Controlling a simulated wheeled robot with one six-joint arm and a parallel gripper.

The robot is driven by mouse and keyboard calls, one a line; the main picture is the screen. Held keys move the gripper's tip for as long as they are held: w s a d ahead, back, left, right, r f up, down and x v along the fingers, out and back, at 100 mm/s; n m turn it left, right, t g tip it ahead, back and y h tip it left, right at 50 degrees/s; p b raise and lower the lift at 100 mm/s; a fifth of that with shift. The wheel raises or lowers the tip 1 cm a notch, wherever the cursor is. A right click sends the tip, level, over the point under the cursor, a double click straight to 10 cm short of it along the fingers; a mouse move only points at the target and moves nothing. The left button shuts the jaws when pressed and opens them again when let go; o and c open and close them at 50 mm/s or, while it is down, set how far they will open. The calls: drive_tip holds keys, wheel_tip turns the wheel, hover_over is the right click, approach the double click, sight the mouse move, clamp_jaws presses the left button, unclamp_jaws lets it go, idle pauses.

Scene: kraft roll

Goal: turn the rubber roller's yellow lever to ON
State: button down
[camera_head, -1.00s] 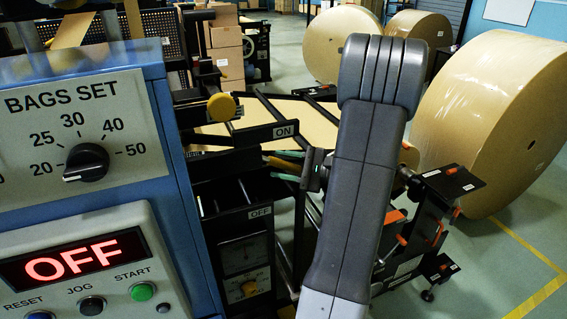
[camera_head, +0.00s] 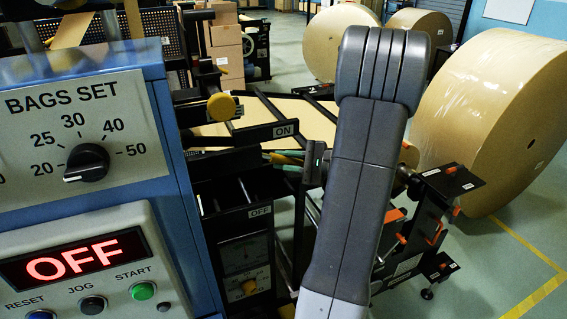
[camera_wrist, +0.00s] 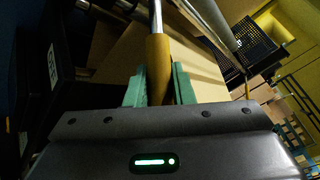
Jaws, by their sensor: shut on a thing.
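The yellow lever (camera_wrist: 158,50) is a yellow sleeve on a metal rod, seen in the wrist view between the two green fingers of my gripper (camera_wrist: 159,82). The fingers are shut on the sleeve. In the head view my gripper (camera_head: 289,159) is left of my grey arm, with the lever mostly hidden at the fingers. It is just below the ON label (camera_head: 285,131) and well above the OFF label (camera_head: 260,210). The rubber roller cannot be told apart clearly.
The blue control cabinet (camera_head: 158,72) stands close at the left, with a dial and a red OFF display (camera_head: 72,259). A yellow knob (camera_head: 221,107) is up and left of my gripper. Black machine frame bars surround the gripper. A big kraft roll (camera_head: 490,120) stands at the right.

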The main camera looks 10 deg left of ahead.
drive_tip(key=r, duration=0.1)
drive_tip(key=r+n+h, duration=0.1)
drive_tip(key=r+h, duration=0.1)
drive_tip(key=shift+w+d+r+n+p, duration=0.1)
drive_tip(key=shift+w+d+n+p, duration=0.2)
drive_tip(key=shift+d+p, duration=0.1)
drive_tip(key=shift+w+d+r+n+t+h+p, duration=0.1)
drive_tip(key=shift+r+n+t+h+p, duration=0.15)
drive_tip(key=shift+r+h, duration=0.4)
drive_tip(key=shift+d+r+n+t+h+p, duration=0.15)
drive_tip(key=shift+r+n+h, duration=0.2)
drive_tip(key=shift+r+h, duration=0.25)
drive_tip(key=shift+a+r, duration=0.1)
drive_tip(key=c, duration=1.3)
unclamp_jaws()
drive_tip(key=shift+o, duration=0.2)
drive_tip(key=shift+d+r, duration=0.1)
drive_tip(key=shift+d, duration=0.25)
drive_tip(key=b+v, duration=0.2)
drive_tip(key=v, duration=1.1)
